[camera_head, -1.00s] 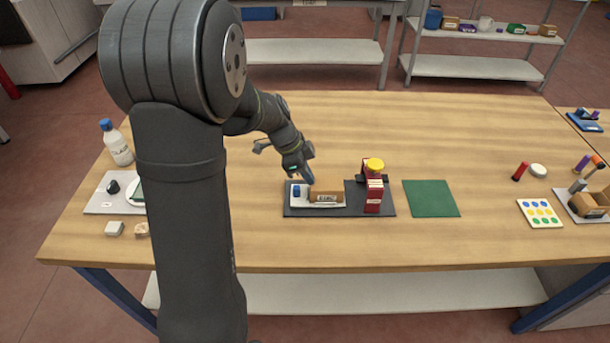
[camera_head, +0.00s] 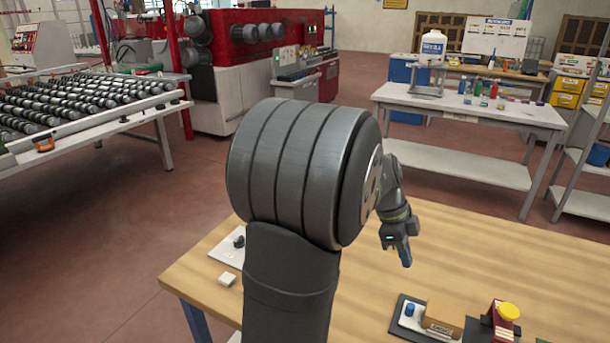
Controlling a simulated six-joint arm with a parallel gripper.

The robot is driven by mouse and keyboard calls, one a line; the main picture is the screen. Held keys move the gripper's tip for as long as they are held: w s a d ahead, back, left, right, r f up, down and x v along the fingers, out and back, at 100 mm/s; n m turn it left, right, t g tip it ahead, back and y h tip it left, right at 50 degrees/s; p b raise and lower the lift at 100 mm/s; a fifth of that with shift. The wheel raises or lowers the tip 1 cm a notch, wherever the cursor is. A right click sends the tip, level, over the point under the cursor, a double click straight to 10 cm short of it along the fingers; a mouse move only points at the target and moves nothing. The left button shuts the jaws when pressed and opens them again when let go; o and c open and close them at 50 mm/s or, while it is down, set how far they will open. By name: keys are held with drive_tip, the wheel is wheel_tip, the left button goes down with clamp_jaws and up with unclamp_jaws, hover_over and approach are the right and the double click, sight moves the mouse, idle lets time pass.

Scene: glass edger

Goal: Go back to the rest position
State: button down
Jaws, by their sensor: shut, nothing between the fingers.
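My gripper (camera_head: 406,257) hangs in the air over the wooden table (camera_head: 460,240), pointing down, with its fingers shut and nothing in them. It is above and behind the dark tray (camera_head: 397,329) near the bottom edge of the view. The gripper is apart from all of these. My upper arm covers the left part of the table.
A white plate with a dark object (camera_head: 238,242) and a small white block (camera_head: 227,280) lie on the table's left end. A white bench (camera_head: 470,110) with bottles and a red machine (camera_head: 255,60) stand behind. The table right of my gripper is clear.

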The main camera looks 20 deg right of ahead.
hover_over(429, 307)
drive_tip(key=w+a, duration=0.1)
drive_tip(key=a, duration=0.1)
wheel_tip(429, 307, down, 7)
drive_tip(key=x, duration=0.2)
drive_tip(key=w+x, duration=0.1)
drive_tip(key=x, duration=0.1)
drive_tip(key=shift+s+f, duration=0.1)
drive_tip(key=shift+f, duration=0.2)
drive_tip(key=shift+w+a, duration=0.4)
drive_tip(key=shift+w, duration=0.05)
drive_tip(key=shift+s+d, duration=0.1)
